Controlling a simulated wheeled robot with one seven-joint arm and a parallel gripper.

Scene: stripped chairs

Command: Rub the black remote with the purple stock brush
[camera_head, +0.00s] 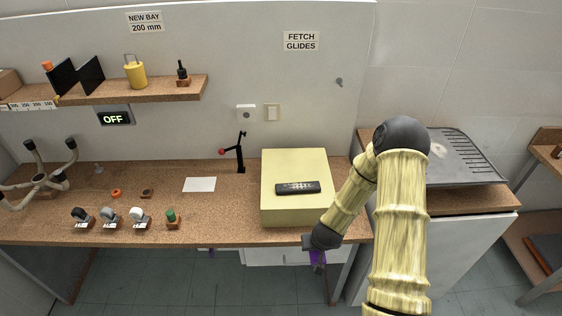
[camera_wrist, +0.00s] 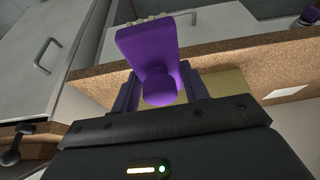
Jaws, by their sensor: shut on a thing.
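The black remote (camera_head: 297,187) lies flat on top of a pale yellow box (camera_head: 295,211) on the cork-brown workbench. My gripper (camera_head: 314,254) is at the front edge of the bench, below and to the right of the remote and apart from it. It is shut on the purple stock brush (camera_wrist: 150,45), which also shows as a small purple patch in the head view (camera_head: 317,258). In the wrist view, the brush's rounded end sits between the fingers, its wide flat head points away, and pale bristles show at its far edge. The remote is not seen in the wrist view.
The workbench (camera_head: 230,228) holds several small caster wheels (camera_head: 110,217), a white card (camera_head: 200,184) and a black stand with a red knob (camera_head: 240,155). A shelf (camera_head: 150,90) hangs above. A grey ribbed tray (camera_head: 462,160) sits on the right-hand cabinet.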

